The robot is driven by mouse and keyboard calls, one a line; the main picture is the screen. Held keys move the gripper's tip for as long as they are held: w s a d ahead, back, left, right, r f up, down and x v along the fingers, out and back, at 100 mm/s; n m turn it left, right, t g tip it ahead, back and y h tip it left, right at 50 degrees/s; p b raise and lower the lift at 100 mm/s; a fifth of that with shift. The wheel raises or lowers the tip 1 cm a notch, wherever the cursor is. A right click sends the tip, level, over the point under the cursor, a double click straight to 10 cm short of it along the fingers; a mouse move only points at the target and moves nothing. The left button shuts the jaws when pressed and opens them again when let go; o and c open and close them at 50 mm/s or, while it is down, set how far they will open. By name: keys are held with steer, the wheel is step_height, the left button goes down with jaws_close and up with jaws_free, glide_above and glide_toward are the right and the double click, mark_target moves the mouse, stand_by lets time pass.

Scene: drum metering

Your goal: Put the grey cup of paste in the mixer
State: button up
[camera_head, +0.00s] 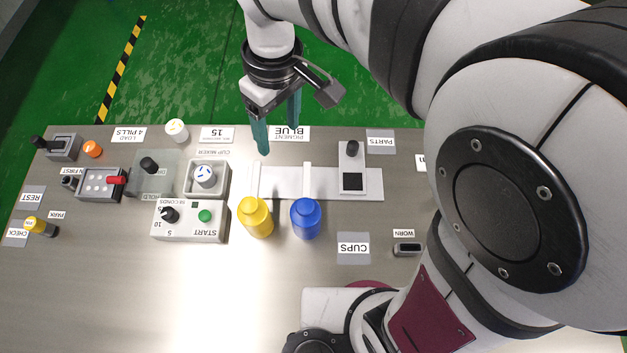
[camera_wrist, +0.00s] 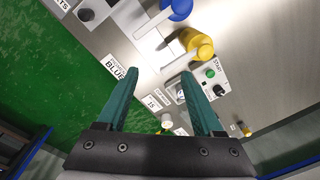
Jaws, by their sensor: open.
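The cup mixer (camera_head: 192,191) is a light square box behind the START panel, labelled CUP MIXER. A round whitish piece with dark blue marks (camera_head: 205,176) sits in it; I cannot tell whether this is the grey cup or part of the mixer. No other clearly grey cup shows, and the grey CUPS pad (camera_head: 353,256) is bare. My gripper (camera_head: 278,138) has two teal fingers, apart and empty, above the back of the table near the PIGMENT BLUE label. In the wrist view my gripper (camera_wrist: 159,76) also shows nothing between its fingertips.
Yellow (camera_head: 257,218) and blue (camera_head: 305,219) bottles stand in front of a pale rail. The START panel (camera_head: 188,235) has a knob and green button. A small whitish pot (camera_head: 176,130) stands behind the mixer. The front of the table is mostly clear.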

steer(key=s+d+m+y, duration=0.1)
steer(key=s+d+m, duration=1.1)
steer(key=s+m, duration=0.3)
steer(key=shift+d+f+m, duration=0.25)
steer(key=shift+d+m, duration=0.05)
steer(key=shift+d, duration=0.05)
